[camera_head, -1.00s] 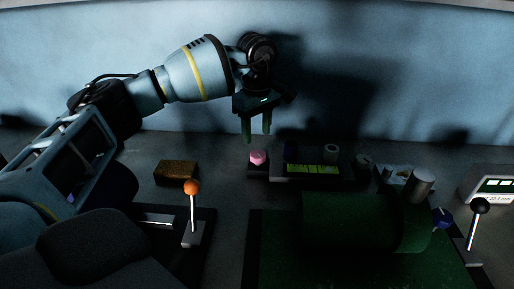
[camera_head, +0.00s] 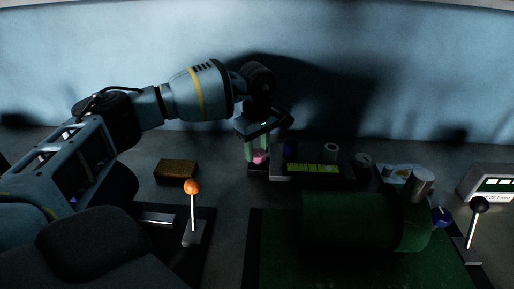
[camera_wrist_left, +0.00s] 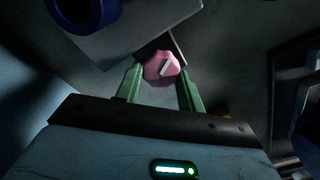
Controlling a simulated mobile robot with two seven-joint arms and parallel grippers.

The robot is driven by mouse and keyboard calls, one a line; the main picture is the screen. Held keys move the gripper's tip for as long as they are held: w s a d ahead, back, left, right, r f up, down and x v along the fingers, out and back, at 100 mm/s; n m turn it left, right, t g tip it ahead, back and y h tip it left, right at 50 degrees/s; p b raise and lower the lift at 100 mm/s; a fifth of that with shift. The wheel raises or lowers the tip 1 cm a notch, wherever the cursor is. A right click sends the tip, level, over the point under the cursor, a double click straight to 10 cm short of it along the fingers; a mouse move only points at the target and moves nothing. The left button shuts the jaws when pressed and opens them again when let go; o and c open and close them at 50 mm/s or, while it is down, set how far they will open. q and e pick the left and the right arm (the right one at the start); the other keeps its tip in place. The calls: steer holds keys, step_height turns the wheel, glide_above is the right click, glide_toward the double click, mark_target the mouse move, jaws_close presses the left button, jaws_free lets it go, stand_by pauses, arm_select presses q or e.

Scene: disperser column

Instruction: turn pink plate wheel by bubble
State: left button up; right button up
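The pink plate wheel (camera_head: 260,158) is a small lobed knob at the left end of a dark instrument with a yellow-green bubble strip (camera_head: 312,168). In the left wrist view the wheel (camera_wrist_left: 158,66) shows a pale line on its top. My left gripper (camera_head: 257,154) points down over the wheel. Its green fingers (camera_wrist_left: 159,76) are apart, one on either side of the wheel, with their tips close to its edges. I cannot tell whether they touch it. The fingers partly hide the wheel in the head view. My right gripper is not in view.
A brown block (camera_head: 176,172) and an orange-topped lever (camera_head: 192,188) stand left of the instrument. A large green cylinder (camera_head: 350,221) lies in front of it. A black-knobbed lever (camera_head: 479,206) and a white display box (camera_head: 490,184) are at the right. A pale wall (camera_head: 420,70) rises behind.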

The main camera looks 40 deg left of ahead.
arm_select(q)
steer(key=shift+c, duration=0.7)
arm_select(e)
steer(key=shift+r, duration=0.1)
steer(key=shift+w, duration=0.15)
